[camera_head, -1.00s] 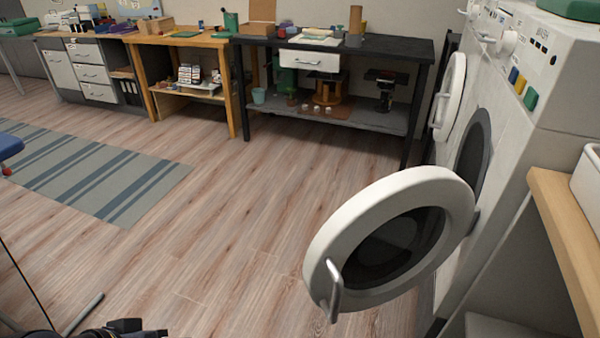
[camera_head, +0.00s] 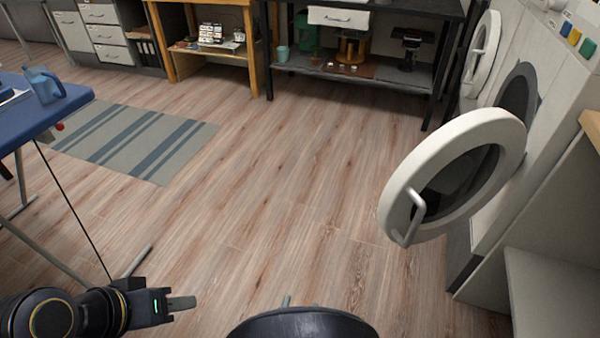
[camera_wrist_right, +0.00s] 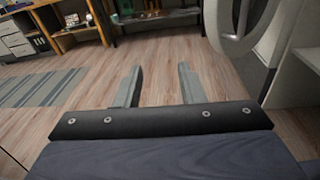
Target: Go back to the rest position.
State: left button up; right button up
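My left gripper (camera_head: 182,303) is at the lower left of the head view, above the wood floor. It holds nothing that I can see; whether its fingers are apart is not clear. My right gripper (camera_wrist_right: 157,85) shows in the right wrist view with its two fingers well apart and nothing between them. In the head view the dark end of my right arm is at the bottom middle, with only a grey fingertip (camera_head: 286,300) showing.
A white round machine door (camera_head: 510,125) stands open at the right, its handle facing the floor area. A striped rug (camera_head: 135,140) lies beyond. The middle floor is clear.

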jog(key=s+d+m+g+y, duration=0.2)
jog(key=s+d+m+g, duration=0.1)
jog(key=d+m+g, duration=1.65)
notch_tip(320, 180, up, 32)
jog(key=w+d+m+t+y+p, duration=0.1)
jog(key=m+t+y+p, duration=0.5)
jog(key=m+p, duration=0.8)
jog(key=t+p, duration=0.2)
jog(key=p, duration=0.9)
jog(key=shift+w+d+t+p, duration=0.2)
jog(key=shift+w+t+p, duration=0.1)
jog(key=shift+t+p, duration=0.05)
